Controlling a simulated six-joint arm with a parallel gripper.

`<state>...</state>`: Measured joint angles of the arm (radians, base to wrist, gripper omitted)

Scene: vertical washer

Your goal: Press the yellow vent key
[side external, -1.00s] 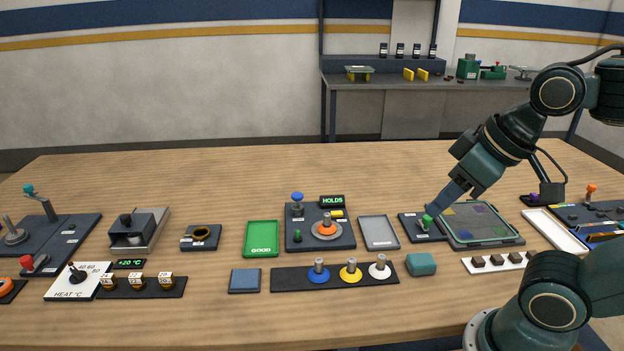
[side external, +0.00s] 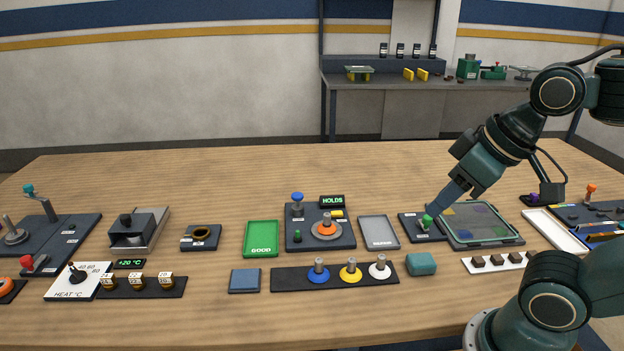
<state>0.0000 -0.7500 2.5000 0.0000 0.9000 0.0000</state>
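My gripper (side external: 431,215) is well to the right of this plate, pointing down and left at a green knob (side external: 427,222) on another dark plate. Its tip is at or very close to the knob; I cannot tell whether its fingers are open or shut.
A grey tray (side external: 379,232) lies between the yellow key's plate and my gripper. A green GOOD tray (side external: 262,238) is to the left. In front stand blue, yellow and white bases with pins (side external: 350,271) and a teal block (side external: 421,264). The table behind is clear.

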